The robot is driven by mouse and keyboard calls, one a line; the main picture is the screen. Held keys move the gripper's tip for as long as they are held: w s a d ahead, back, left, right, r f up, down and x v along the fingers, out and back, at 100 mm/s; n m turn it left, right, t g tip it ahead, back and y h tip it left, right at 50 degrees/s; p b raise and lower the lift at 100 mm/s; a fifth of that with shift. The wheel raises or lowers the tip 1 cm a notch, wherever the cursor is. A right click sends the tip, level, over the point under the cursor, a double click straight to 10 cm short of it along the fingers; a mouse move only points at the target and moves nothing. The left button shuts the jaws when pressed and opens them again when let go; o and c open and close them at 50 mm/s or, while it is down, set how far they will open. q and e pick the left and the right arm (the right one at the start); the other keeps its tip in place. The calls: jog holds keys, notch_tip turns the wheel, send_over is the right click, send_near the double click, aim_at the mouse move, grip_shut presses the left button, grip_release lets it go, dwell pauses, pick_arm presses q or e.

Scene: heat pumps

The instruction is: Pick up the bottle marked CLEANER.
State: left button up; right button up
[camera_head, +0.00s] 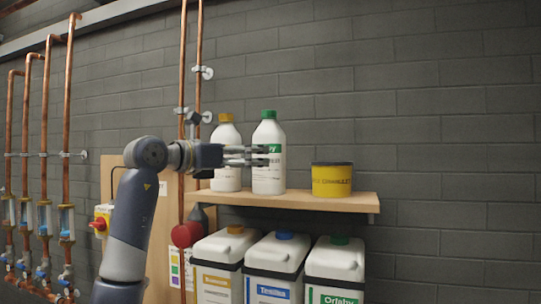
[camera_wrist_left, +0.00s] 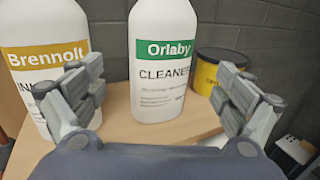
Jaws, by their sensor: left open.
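The bottle marked CLEANER (camera_wrist_left: 160,75) is white with a green "Orlaby" label and stands upright on the wooden shelf (camera_wrist_left: 117,143). In the head view this bottle (camera_head: 269,170) has a green cap and stands between a yellow-capped bottle and a yellow tub. My left gripper (camera_head: 258,155) reaches in from the left at label height, in front of the bottles. In the left wrist view my left gripper (camera_wrist_left: 165,95) is open, its fingers spread to either side of the bottle. Whether a finger touches it I cannot tell. My right gripper is not in view.
A white bottle with a yellow "Brennolt" label (camera_wrist_left: 47,60) stands close on the left. A yellow tub (camera_head: 332,180) with a dark lid stands to the right. Several white canisters (camera_head: 276,252) stand below the shelf (camera_head: 300,201). Copper pipes (camera_head: 183,75) run vertically on the left.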

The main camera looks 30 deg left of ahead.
aim_at(269, 156)
pick_arm(q)
jog(key=shift+w+d+r+p, duration=0.1)
jog(key=shift+w+d+p, duration=0.1)
jog(key=shift+w, duration=0.35)
jog(key=shift+w+d+p, duration=0.1)
jog(key=shift+w+d, duration=0.05)
jog(key=shift+w, duration=0.7)
jog(key=w+p, duration=0.3)
jog(key=w, duration=0.1)
jog(key=shift+d, duration=0.35)
jog(key=shift+w+d+f, duration=0.15)
jog(key=shift+w+f, duration=0.05)
jog(key=shift+w, duration=0.35)
jog(key=shift+s, duration=0.15)
jog(key=c, duration=1.7)
jog(key=shift+o, duration=0.2)
jog(key=shift+r, duration=0.1)
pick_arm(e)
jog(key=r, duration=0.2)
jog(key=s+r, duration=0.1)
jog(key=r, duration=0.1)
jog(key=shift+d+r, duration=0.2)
